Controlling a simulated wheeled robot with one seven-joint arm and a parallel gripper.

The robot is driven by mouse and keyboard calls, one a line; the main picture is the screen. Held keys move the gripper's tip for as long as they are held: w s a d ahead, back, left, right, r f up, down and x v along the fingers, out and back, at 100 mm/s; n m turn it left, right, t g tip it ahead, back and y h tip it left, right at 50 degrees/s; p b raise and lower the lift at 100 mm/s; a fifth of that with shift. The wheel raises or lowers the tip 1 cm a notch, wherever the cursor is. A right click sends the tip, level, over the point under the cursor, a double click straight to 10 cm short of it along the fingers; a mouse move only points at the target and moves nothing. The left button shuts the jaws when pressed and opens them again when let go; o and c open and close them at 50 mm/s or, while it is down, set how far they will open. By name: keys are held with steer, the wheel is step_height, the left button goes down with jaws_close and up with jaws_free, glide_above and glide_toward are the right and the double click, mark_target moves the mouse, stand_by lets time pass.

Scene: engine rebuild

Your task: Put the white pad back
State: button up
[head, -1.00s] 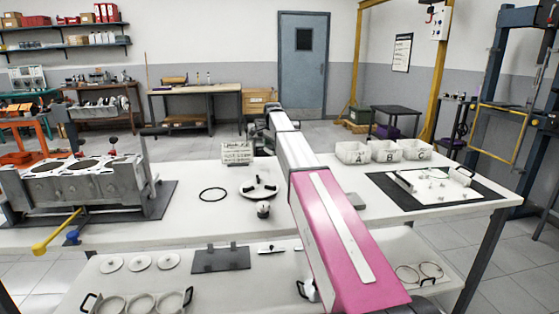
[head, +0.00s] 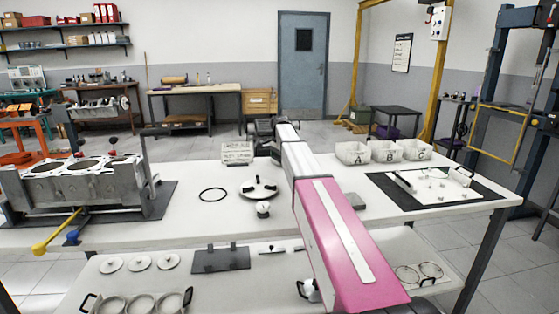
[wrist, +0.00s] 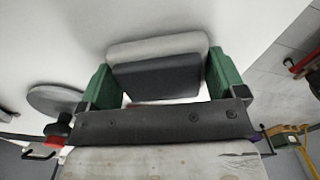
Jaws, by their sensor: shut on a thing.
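My gripper (wrist: 160,82) has two green fingers, one on each side of a flat block with rounded corners, and is shut on it. The block, which looks like the white pad (wrist: 155,47), has a pale upper side and a dark grey face towards the camera. It shows over the white table surface in the wrist view; I cannot tell whether it touches the table. In the head view my arm hides the fingers and the pad.
A grey block (head: 355,201) lies on the white table (head: 400,222) right of my arm. A round plate (head: 258,191) with dark knobs, a black ring (head: 213,194) and an engine block (head: 80,187) stand left. Bins A, B, C (head: 388,151) are at the back right.

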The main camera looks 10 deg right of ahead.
steer(key=o, duration=0.8)
steer(key=shift+f, duration=0.1)
steer(key=shift+c, duration=0.2)
step_height(320, 180, up, 12)
